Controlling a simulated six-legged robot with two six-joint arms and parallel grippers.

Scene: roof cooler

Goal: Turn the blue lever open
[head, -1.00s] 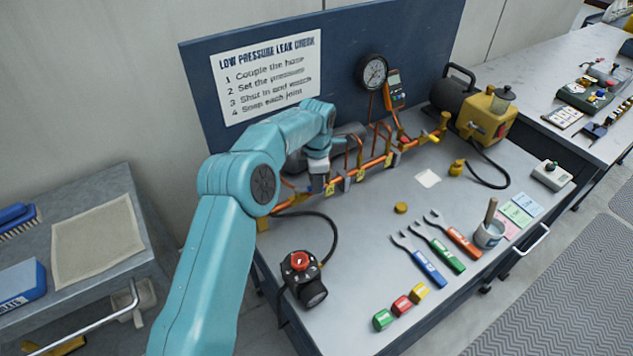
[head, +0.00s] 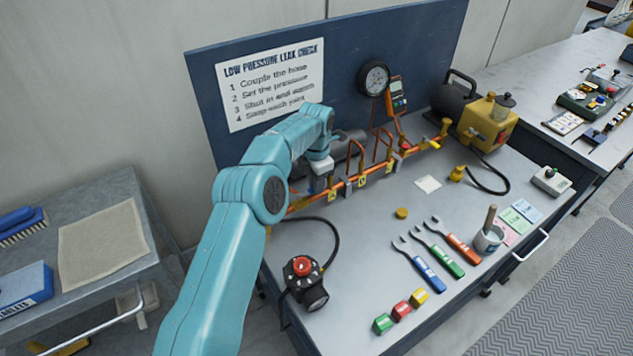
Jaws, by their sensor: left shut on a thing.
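A copper pipe manifold (head: 376,175) with several upright branches and yellow tags runs along the back of the grey bench. My left gripper (head: 318,184) is at the left part of this pipe, pointing down. It is shut at the pipe, on what appears to be the blue lever. The lever is almost wholly hidden by the gripper and wrist, so I cannot tell its angle. My right gripper is not in view.
A round gauge (head: 374,78) is on the blue back panel (head: 425,45). A red-knobbed regulator (head: 302,267) with a black hose stands at the front left. The bench middle (head: 365,235) is clear.

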